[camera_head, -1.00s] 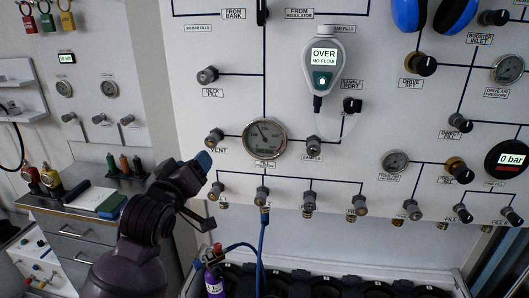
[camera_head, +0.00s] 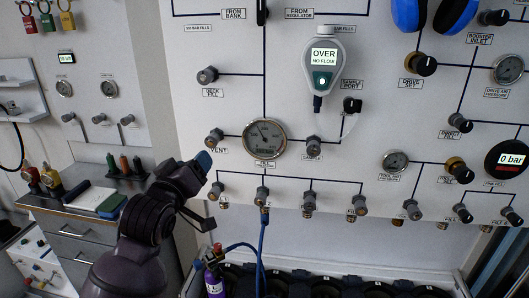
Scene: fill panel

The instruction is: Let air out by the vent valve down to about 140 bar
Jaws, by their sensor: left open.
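The vent valve (camera_head: 214,140) is a small knob above the "VENT" label, at the lower left of the white panel. The round fill gauge (camera_head: 264,139) sits just to its right; its needle points to the upper left, and its small digits are too small to read. My left gripper (camera_head: 203,162) is just below the vent valve in the picture and open. The fingers are small and partly hidden by the wrist, and I cannot tell whether they touch the knob. My right gripper is not in view.
A grey meter (camera_head: 323,66) reading "OVER NO FLOW" hangs above the gauge. A row of small valves (camera_head: 311,200) runs along the panel's lower edge. A blue hose (camera_head: 262,240) hangs down to the purple cylinder (camera_head: 214,280). A bench (camera_head: 75,208) stands at left.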

